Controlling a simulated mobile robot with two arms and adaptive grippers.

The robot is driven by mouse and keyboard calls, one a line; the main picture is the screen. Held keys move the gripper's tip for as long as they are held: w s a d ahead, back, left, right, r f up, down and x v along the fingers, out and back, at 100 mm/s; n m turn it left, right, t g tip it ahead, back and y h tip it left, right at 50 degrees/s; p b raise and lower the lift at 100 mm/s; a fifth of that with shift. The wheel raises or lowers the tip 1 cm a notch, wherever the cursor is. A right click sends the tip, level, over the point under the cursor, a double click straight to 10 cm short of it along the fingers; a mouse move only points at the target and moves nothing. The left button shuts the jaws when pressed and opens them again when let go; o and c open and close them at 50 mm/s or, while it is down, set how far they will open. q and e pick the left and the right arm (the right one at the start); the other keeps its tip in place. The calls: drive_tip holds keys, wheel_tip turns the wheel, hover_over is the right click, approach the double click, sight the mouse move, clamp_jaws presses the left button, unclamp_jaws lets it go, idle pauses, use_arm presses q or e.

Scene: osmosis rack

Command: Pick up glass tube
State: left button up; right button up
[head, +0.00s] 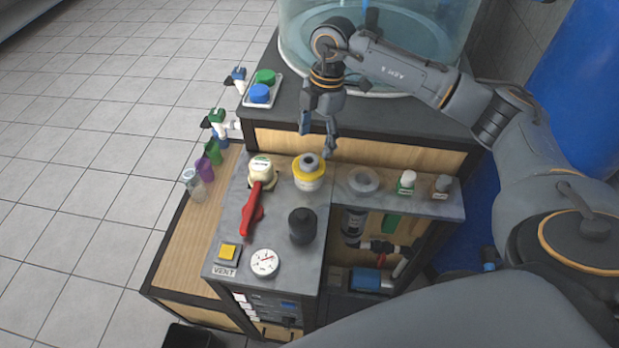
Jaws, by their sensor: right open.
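A clear, glass-like tube (194,186) stands at the left on the low wooden ledge. A purple one (203,168) and a green one (212,152) stand in a row behind it. I cannot tell for sure which is the glass tube of the task. My right gripper (318,134) is open and empty, fingers pointing down, near the back edge of the grey top. It is right of the tubes and apart from them. My left gripper is not in view.
The grey rack top (281,234) holds a red-handled valve (252,208), a yellow-ringed fitting (309,172), a black knob (302,225) and a gauge (265,262). A large clear tank (420,28) stands behind. Tiled floor is free at left.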

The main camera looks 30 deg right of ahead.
sight(310, 154)
drive_tip(key=shift+w+a+f+p, duration=0.15)
drive_tip(key=shift+f+p, duration=0.35)
drive_tip(key=shift+f, duration=0.5)
drive_tip(key=shift+w+a+f+p, duration=0.1)
drive_tip(key=shift+a+f+p, duration=0.25)
drive_tip(key=shift+f, duration=0.6)
drive_tip(key=shift+w+a+f+p, duration=0.1)
drive_tip(key=shift+f+p, duration=0.5)
drive_tip(key=shift+f, duration=0.4)
drive_tip(key=shift+s, duration=0.1)
drive_tip(key=c, duration=0.9)
drive_tip(key=shift+c, duration=0.2)
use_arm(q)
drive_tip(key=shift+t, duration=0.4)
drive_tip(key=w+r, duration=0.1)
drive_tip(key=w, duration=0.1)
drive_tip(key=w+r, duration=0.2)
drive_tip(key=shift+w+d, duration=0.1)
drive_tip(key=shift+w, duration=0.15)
use_arm(e)
drive_tip(key=shift+r, duration=0.2)
